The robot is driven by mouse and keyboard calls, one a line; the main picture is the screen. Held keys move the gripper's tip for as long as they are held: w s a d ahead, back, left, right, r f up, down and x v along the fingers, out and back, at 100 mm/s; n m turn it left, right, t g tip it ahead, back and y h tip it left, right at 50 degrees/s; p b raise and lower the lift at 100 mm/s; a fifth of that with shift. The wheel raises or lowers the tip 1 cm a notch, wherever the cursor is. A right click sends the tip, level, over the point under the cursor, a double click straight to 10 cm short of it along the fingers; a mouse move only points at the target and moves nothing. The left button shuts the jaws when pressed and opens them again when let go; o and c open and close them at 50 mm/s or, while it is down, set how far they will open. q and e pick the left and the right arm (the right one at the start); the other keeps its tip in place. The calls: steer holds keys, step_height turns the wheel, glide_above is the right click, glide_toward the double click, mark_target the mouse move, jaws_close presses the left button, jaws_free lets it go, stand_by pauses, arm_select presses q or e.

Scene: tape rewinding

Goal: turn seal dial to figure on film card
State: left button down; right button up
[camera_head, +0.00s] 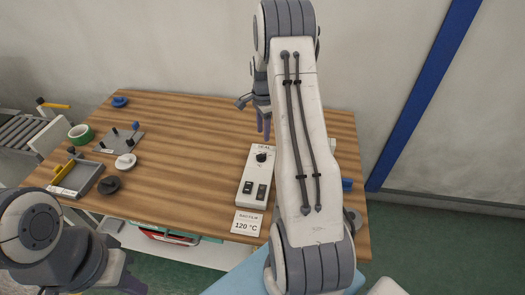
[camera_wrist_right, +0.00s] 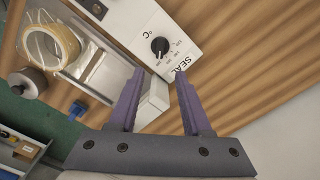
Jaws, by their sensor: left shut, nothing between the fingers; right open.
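A white sealer box (camera_head: 253,180) marked SEAL stands on the wooden table. Its black seal dial (camera_head: 261,157) sits near its far end; the dial also shows in the right wrist view (camera_wrist_right: 160,46) with a ring of small figures beside it. Its exact setting is too small to read. The film card (camera_head: 246,224) at the near table edge reads 120 °C. My right gripper (camera_head: 264,124) is open and empty above and beyond the dial; its purple fingers (camera_wrist_right: 160,76) show apart, with the dial past their tips. My left gripper (camera_head: 128,281) is shut and empty at the lower left, mostly hidden.
Two black switches (camera_head: 255,190) are on the box's near part. A green tape roll (camera_head: 81,134), a grey tray (camera_head: 78,179), a pegged plate (camera_head: 118,140) and several discs lie at the left. The middle of the table is clear. My right arm hides the table right of the box.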

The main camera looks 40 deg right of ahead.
mark_target(263, 154)
step_height(263, 154, down, 10)
steer(key=shift+f+p, duration=0.15)
steer(key=shift+p, duration=0.9)
jaws_close()
